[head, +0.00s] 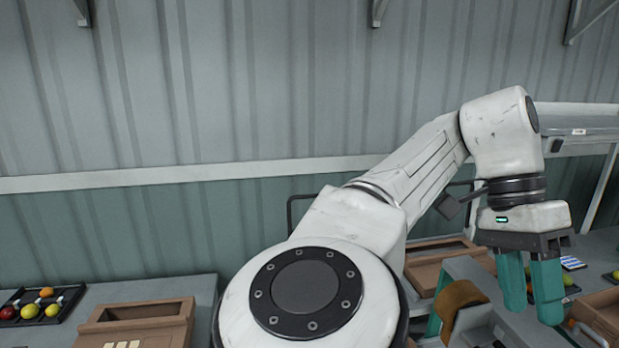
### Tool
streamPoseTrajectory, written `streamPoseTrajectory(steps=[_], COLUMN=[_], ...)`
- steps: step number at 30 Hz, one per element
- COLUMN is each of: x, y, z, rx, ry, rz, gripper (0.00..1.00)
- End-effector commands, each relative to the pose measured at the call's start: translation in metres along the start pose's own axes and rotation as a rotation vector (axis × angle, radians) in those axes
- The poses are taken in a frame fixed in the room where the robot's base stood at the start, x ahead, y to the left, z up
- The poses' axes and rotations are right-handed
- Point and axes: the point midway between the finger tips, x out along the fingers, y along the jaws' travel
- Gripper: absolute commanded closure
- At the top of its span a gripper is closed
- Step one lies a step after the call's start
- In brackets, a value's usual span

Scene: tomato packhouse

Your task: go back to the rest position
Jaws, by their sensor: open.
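My gripper (531,312) is at the right of the head view, at the end of my white arm. Its two teal fingers point down and stand apart, with nothing seen between them. It hangs in front of the work surface on the right. Whether its fingertips touch anything below cannot be told.
A black tray (13,299) with several tomatoes stands on the grey bench (205,290) at the left, beside a brown box (150,312). Another brown box (428,266) is behind my arm. A brown crate (601,312) is at the lower right. A corrugated wall (250,90) closes the back.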

Motion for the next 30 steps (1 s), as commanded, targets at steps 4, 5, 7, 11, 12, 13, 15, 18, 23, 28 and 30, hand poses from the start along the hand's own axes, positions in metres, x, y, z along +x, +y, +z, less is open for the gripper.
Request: streamPoseTrajectory(steps=[4,5,7,11,12,13,15,18,23,28,30], x=[0.018,0.022,0.032,0.055,0.063,0.07,0.088,0.115,0.153,0.19,0.206], y=[-0.003,-0.004,-0.006,-0.009,-0.01,-0.01,-0.012,-0.013,-0.014,-0.015,-0.016], z=[-0.013,-0.016,-0.023,-0.04,-0.047,-0.053,-0.067,-0.091,-0.125,-0.152,-0.16], rx=[0.031,0.038,0.055,0.087,0.097,0.107,0.123,0.137,0.118,0.038,-0.012], ry=[0.012,0.016,0.026,0.055,0.068,0.08,0.114,0.18,0.304,0.439,0.493], rz=[-0.011,-0.014,-0.024,-0.048,-0.056,-0.064,-0.083,-0.117,-0.167,-0.206,-0.219], gripper=[0.6,0.6,0.6,0.6,0.6,0.6,0.6,0.6,0.6,0.6,0.6])
